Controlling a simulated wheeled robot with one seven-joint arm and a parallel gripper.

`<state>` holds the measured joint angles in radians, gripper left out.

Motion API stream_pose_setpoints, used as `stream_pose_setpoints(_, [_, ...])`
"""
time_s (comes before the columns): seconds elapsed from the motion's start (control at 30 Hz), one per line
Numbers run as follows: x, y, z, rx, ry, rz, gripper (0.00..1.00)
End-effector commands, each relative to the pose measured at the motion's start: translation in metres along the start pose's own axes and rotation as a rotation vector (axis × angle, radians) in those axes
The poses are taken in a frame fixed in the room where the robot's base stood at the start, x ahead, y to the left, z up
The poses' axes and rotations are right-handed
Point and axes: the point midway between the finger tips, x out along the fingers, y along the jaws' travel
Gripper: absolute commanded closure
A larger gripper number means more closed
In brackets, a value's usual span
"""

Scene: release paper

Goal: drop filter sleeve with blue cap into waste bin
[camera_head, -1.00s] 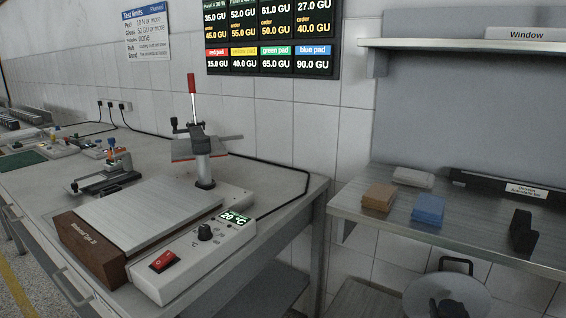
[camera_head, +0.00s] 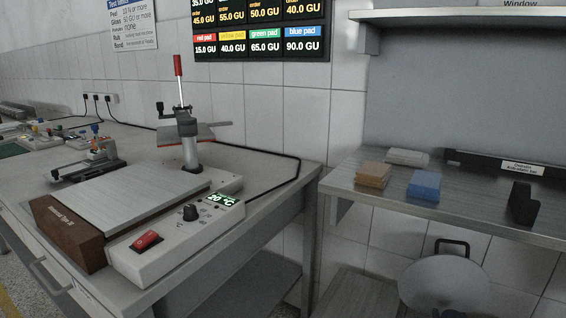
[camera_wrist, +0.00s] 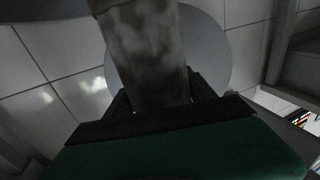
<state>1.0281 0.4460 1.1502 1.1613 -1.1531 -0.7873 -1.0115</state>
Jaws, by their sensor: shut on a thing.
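In the wrist view, my gripper (camera_wrist: 161,98) is shut on a long, flat, mottled grey-brown sleeve (camera_wrist: 145,48), with a dark finger on each side. The sleeve reaches to the top edge of the picture; no blue cap shows on it. Behind it is a pale grey round thing (camera_wrist: 208,45), partly hidden by the sleeve. In the head view, a round grey thing with a black handle (camera_head: 440,280) stands below the right shelf's front edge. It may be the waste bin, but I cannot tell whether it is open or lidded. Small dark shapes show at its lower edge.
A steel shelf (camera_head: 465,212) at the right holds a brown block (camera_head: 373,175), a blue block (camera_head: 424,185), a pale block (camera_head: 407,157) and a black holder (camera_head: 522,204). The left bench (camera_head: 262,180) carries a heated plate device (camera_head: 140,200) and a red-handled press (camera_head: 188,130).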

Motion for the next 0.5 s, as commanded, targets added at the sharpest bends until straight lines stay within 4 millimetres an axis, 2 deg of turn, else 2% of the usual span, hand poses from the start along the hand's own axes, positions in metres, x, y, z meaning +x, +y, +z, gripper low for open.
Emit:
stream_pose_setpoints(0.03, [0.0003,-0.0001,-0.0010,0.000,0.001,0.000,0.35])
stream_pose_setpoints(0.33, [0.0003,-0.0008,-0.0005,0.000,0.000,-0.001,0.11])
stream_pose_setpoints(0.5, [0.0002,-0.0009,-0.0004,0.000,0.000,-0.001,0.11])
